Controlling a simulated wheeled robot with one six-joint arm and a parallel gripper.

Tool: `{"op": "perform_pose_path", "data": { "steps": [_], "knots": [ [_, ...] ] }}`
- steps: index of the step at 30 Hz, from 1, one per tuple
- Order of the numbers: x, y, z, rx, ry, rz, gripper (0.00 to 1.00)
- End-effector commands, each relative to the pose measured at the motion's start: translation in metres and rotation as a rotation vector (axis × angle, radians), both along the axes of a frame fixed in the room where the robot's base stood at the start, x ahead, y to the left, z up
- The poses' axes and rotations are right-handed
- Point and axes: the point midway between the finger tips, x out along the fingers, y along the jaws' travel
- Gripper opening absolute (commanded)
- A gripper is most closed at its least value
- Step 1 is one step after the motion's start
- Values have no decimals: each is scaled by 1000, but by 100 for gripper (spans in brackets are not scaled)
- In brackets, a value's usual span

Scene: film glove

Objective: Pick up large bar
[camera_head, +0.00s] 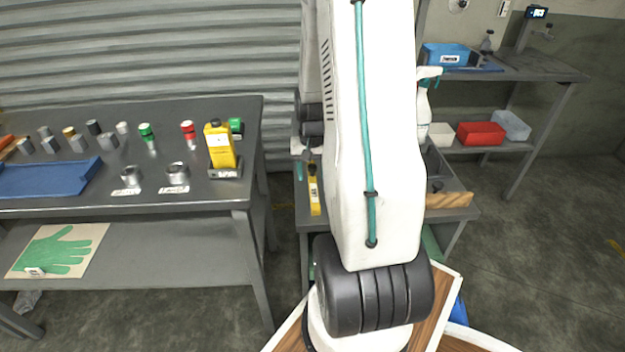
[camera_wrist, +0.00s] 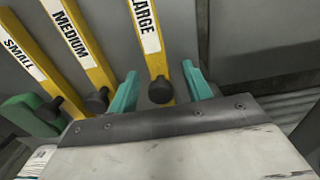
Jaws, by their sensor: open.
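In the wrist view the large bar (camera_wrist: 150,45) is a yellow strip with a white LARGE label and a black knob at its near end. My gripper (camera_wrist: 162,88) is open, with one teal finger on each side of this bar near the knob. I cannot tell whether either finger touches it. The medium bar (camera_wrist: 82,45) and the small bar (camera_wrist: 42,70) lie to the left, each with a label and a black knob. In the head view my arm hides the gripper. One yellow labelled bar (camera_head: 314,190) shows beside the arm; its label is unreadable.
A green object (camera_wrist: 30,113) lies left of the bars in the wrist view. The left table (camera_head: 80,200) carries small parts and a yellow bottle (camera_head: 219,147).

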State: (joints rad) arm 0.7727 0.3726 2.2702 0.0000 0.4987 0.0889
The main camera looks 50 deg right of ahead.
Motion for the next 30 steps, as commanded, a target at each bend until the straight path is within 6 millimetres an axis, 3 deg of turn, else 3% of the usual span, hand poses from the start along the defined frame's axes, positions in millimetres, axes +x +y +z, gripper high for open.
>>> {"op": "perform_pose_path", "data": {
  "steps": [3,10,15,16,25,30],
  "knots": [
    [-1,0,-9,1,1,-1,49],
    [-1,-1,-10,0,0,-3,49],
    [-1,-1,-10,0,0,-3,2],
    [-1,-1,-10,0,0,-3,0],
    [-1,-2,-7,-1,-1,-2,0],
    [0,-2,18,-5,-4,-2,0]
  ]
}}
